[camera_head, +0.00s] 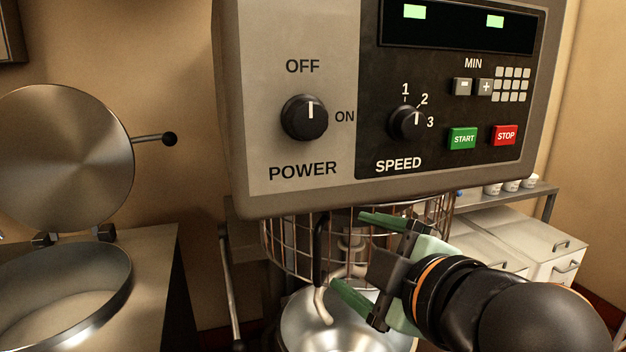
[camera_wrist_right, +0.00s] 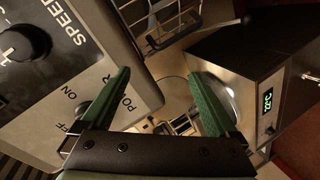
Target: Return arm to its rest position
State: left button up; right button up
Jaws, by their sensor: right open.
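My right gripper (camera_head: 350,252) comes in from the lower right in the head view. It is open and empty, its green fingers apart, below the mixer's control panel (camera_head: 262,95) and in front of the wire guard (camera_head: 285,250). In the right wrist view the open fingers (camera_wrist_right: 160,76) have nothing between them that they touch. The panel lies left in that view, with the power knob partly hidden behind a finger. My left gripper is not in view.
The power knob (camera_head: 304,117) and speed knob (camera_head: 407,122) sit on the panel. A steel mixing bowl (camera_head: 310,325) is below the gripper. A lidded kettle (camera_head: 65,300) stands left, its round lid (camera_head: 65,155) raised. White drawers (camera_head: 535,245) are at right.

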jog(key=s+d+f+m+g+h, duration=0.15)
jog(key=d+f+m, duration=0.25)
jog(key=f, duration=0.8)
jog(key=s+d+f+m+g+h, duration=0.1)
jog(key=d+f+m+g, duration=0.25)
jog(key=f, duration=0.95)
jog(key=s+d+f+m+g+h, duration=0.1)
jog(key=s+d+f+m+g, duration=0.2)
jog(key=s+f, duration=0.5)
jog(key=s+d+f+m+g+h, duration=0.25)
jog(key=s+d+f, duration=0.25)
jog(key=s+f, duration=0.35)
jog(key=w+a+f+t+y, duration=0.3)
jog(key=f+t, duration=0.3)
jog(key=f, duration=0.5)
jog(key=shift+w+a+m, duration=0.4)
jog(key=shift+w+a, duration=0.15)
jog(key=shift+a, duration=0.1)
